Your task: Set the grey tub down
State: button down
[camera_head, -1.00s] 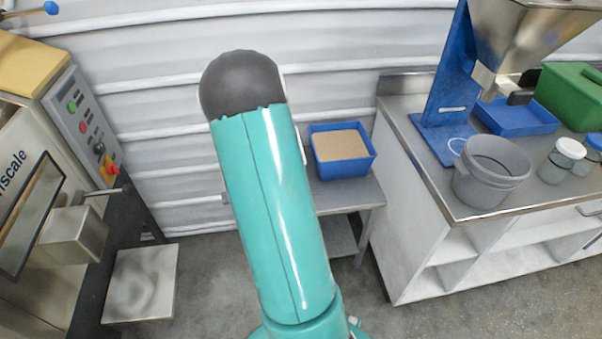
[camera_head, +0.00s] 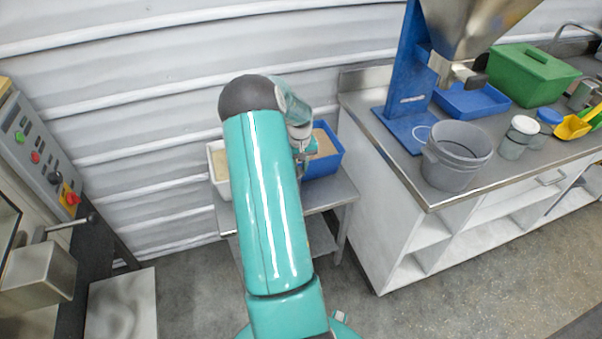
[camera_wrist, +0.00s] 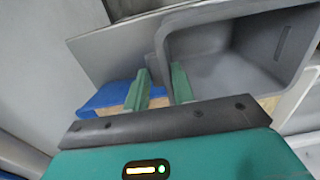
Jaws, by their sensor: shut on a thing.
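The grey tub (camera_wrist: 245,55) is a box-like, open container in the wrist view, tilted in the picture. The inside that shows looks empty. My gripper (camera_wrist: 160,78) has its two green fingers on either side of the tub's near wall and is shut on it. In the head view my arm hides the tub and most of the gripper, so I cannot tell whether the tub touches anything beneath it.
A blue tub of tan material (camera_head: 325,158) and a white tub (camera_head: 219,172) stand on a low steel table (camera_head: 335,192). The counter at right holds a grey bucket (camera_head: 455,160), a blue tray (camera_head: 470,101), a green box (camera_head: 533,75) and jars. A control-panel machine (camera_head: 45,160) is at left.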

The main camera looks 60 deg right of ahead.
notch_tip(320, 180, down, 6)
jog(key=d, duration=0.2)
jog(key=shift+d+r, duration=0.15)
jog(key=shift+d, duration=0.05)
jog(key=c, duration=1.2)
grip_release()
jog(key=shift+o, duration=0.2)
jog(key=shift+r, duration=0.1)
notch_tip(320, 180, up, 12)
